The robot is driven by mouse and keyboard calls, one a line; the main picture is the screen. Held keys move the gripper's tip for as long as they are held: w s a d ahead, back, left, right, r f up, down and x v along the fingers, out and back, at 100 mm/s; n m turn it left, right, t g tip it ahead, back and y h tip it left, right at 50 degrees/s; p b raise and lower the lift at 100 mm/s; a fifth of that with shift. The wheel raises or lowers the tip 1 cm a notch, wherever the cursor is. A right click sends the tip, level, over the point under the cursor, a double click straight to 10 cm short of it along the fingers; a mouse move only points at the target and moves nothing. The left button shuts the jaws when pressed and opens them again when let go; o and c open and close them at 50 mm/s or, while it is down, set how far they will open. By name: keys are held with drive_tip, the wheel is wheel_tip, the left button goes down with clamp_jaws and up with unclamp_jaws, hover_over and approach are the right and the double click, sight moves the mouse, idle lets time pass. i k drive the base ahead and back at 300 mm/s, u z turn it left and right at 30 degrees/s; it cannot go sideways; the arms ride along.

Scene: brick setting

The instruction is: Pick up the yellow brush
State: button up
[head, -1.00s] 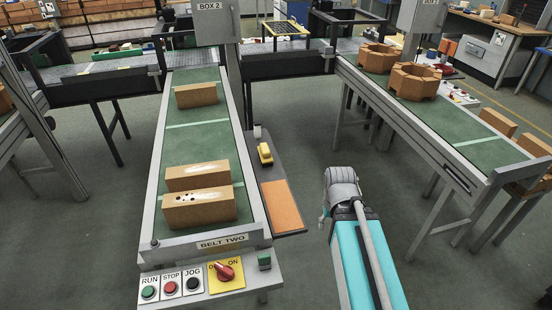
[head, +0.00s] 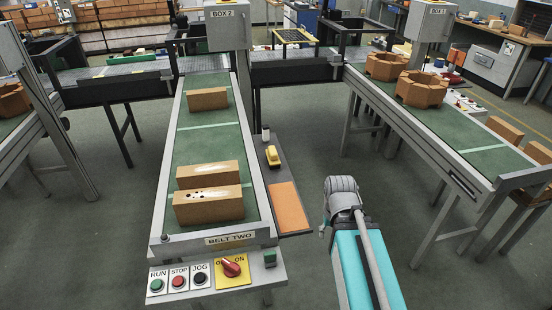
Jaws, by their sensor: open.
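The yellow brush (head: 273,156) lies on a narrow dark side shelf (head: 268,138) along the right side of belt two. It is small in the head view, with a yellow top and a darker edge; fine detail cannot be made out. My arm (head: 343,192), with a grey rounded joint and a grey tube, stands over my teal body at lower right, to the right of and nearer than the brush. No jaws can be made out, and nothing is seen touching the brush.
A small pale-topped container (head: 265,131) stands behind the brush, and an orange pad (head: 289,207) lies in front of it. Another belt (head: 455,130) stands at right. Open floor (head: 320,160) lies between the belts.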

sight(274, 161)
drive_tip(key=u, duration=0.1)
drive_tip(key=i, duration=0.95)
drive_tip(key=z, duration=0.1)
